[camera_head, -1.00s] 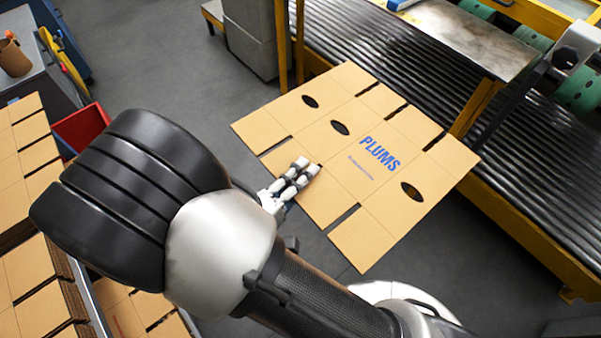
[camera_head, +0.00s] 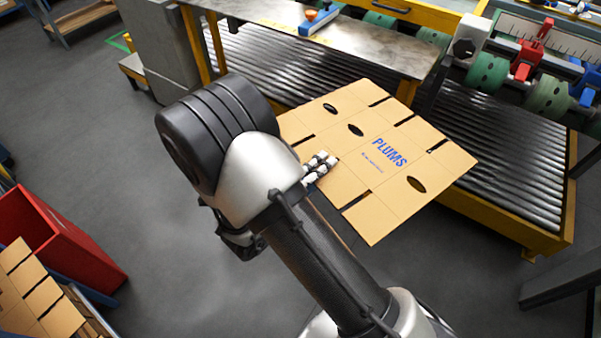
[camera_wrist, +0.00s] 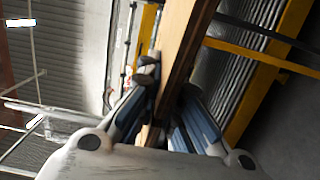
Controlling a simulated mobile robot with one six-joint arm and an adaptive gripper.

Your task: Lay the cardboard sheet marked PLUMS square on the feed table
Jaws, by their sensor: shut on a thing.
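The cardboard sheet marked PLUMS (camera_head: 400,185) is flat, tan, slotted and pierced by oval holes, its blue lettering facing up. My gripper (camera_head: 320,167) is shut on the sheet's near left edge and holds it in the air. In the wrist view the sheet (camera_wrist: 178,45) shows edge-on between the fingers of my gripper (camera_wrist: 165,95). The sheet's far side overlaps the dark roller bed (camera_head: 270,70) in the head view; I cannot tell the gap between them. A bare metal table top (camera_head: 385,43) lies beyond the sheet; whether it is the feed table I cannot tell.
A yellow frame (camera_head: 505,222) edges the rollers. Green wheels (camera_head: 487,72) and a red clamp (camera_head: 528,62) stand at the back right. A red bin (camera_head: 55,245) and stacked sheets (camera_head: 35,300) are at the lower left. Grey floor between is clear.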

